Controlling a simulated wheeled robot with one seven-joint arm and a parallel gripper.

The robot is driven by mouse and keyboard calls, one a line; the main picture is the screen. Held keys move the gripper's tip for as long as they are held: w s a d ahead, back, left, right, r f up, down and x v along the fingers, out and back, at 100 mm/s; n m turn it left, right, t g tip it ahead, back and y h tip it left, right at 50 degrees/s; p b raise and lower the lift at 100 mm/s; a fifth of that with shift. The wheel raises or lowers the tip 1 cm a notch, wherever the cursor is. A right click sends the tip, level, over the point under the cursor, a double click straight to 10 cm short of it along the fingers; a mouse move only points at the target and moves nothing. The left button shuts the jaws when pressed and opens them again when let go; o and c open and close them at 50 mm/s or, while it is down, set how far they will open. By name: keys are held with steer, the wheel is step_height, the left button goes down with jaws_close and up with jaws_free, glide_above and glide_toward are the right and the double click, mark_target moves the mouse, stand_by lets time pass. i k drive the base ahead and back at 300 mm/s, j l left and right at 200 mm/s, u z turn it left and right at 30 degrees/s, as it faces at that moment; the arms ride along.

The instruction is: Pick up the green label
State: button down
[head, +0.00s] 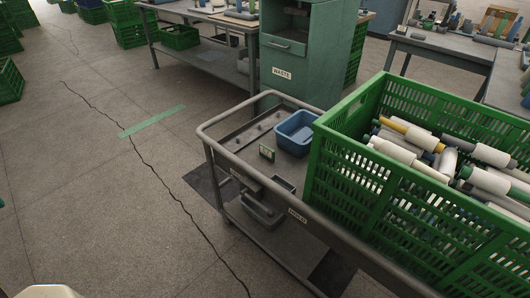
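A small green label (267,152) with a pale face stands on the top of the grey metal cart (233,143). It is left of and a little nearer than the blue bin (297,132), and left of the large green crate. It is too small for me to read. My gripper does not show in the head view. Only a pale rounded piece, perhaps part of my body, shows at the bottom left edge.
The large green crate (346,156) of cones and tubes fills the cart's right side. A green waste cabinet (292,77) stands behind the cart. A flat green strip (152,121) lies on the cracked floor. Floor left of the cart is mostly clear.

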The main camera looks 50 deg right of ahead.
mark_target(267, 152)
steer(key=z, duration=0.35)
steer(key=i+z, duration=0.2)
steer(key=z, duration=0.15)
steer(key=i+z, duration=0.15)
steer(key=z, duration=0.2)
steer(key=i+z, duration=0.2)
steer(key=z, duration=0.15)
steer(key=i+j+z, duration=0.3)
steer(key=i+j, duration=0.5)
steer(key=i, duration=0.05)
